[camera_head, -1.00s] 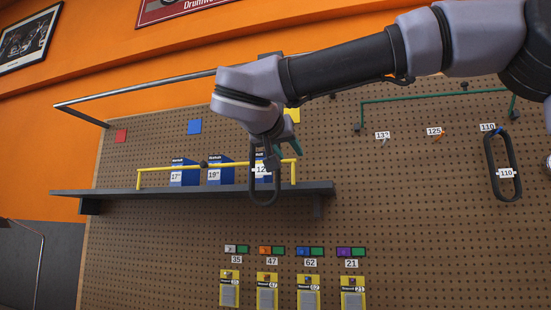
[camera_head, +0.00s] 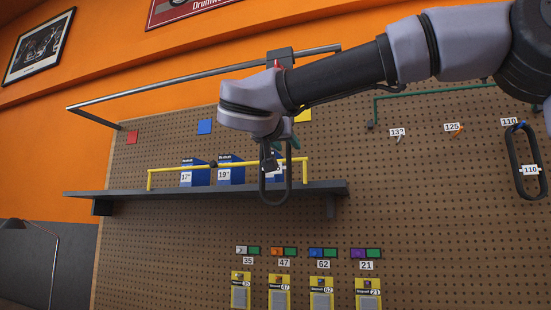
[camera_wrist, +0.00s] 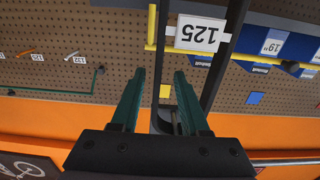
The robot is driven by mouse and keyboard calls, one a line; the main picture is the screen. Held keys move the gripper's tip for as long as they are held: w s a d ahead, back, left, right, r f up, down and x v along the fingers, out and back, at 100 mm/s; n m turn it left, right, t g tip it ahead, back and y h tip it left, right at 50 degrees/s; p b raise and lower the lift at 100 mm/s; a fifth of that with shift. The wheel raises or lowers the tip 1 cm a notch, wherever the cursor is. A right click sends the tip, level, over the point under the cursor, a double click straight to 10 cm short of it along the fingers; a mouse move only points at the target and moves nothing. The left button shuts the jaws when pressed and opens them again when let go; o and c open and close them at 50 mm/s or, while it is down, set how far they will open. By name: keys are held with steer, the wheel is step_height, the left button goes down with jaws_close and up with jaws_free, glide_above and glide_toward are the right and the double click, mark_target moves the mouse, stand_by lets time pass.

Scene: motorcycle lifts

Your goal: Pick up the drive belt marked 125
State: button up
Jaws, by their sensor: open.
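The drive belt marked 125 is a black loop (camera_head: 287,190). It hangs upright at the end of my arm, in front of the shelf boxes. In the wrist view the belt (camera_wrist: 216,75) carries a white 125 tag, upside down, beyond my fingertips. My gripper (camera_wrist: 158,72) has two green fingers standing apart. One belt strand runs between them in the picture; contact cannot be told. My gripper also shows in the head view (camera_head: 280,148), partly hidden by my wrist. What bears the belt is unclear. The orange peg labelled 125 (camera_head: 456,128) has no belt on it.
Another belt tagged 110 (camera_head: 518,165) hangs at the right. A dark shelf (camera_head: 130,194) with a yellow rail (camera_head: 156,171) and blue boxes (camera_head: 201,175) lies behind the gripper. A green rail (camera_head: 420,93) and a grey rail (camera_head: 180,88) stick out from the pegboard (camera_head: 420,210).

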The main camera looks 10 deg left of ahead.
steer(key=w, duration=0.4)
steer(key=shift+w+d+f, duration=0.15)
steer(key=shift+w+d, duration=0.05)
steer(key=shift+d, duration=0.1)
jaws_close()
stand_by(1.1)
